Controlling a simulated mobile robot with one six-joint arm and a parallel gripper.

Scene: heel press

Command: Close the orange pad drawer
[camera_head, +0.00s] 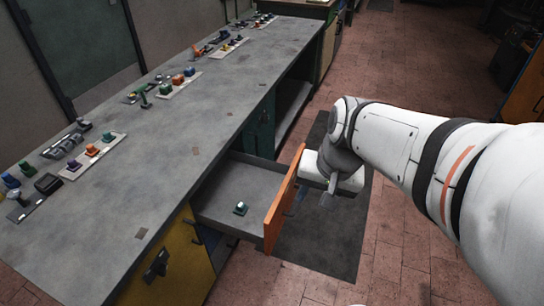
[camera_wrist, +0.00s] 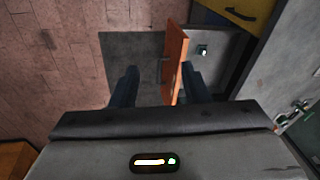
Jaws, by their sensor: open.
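The orange pad drawer stands pulled out from the grey bench, with its orange front (camera_head: 283,201) facing right and its grey tray (camera_head: 222,190) exposed. A small green-and-white piece (camera_head: 240,208) lies inside. My gripper (camera_head: 328,187) is beside the outer face of the front, near its far end. In the wrist view my open gripper (camera_wrist: 159,72) points down, and the orange front (camera_wrist: 178,62) appears between the two fingers, close to the right one. Whether it touches the front cannot be told. The drawer's handle is mostly hidden.
The long grey bench (camera_head: 120,190) carries several small coloured pieces on trays along its back. A yellow cabinet front (camera_head: 180,260) is nearer me, and a teal one (camera_head: 257,125) lies beyond the drawer. A dark mat (camera_head: 325,240) and open brick floor lie to the right.

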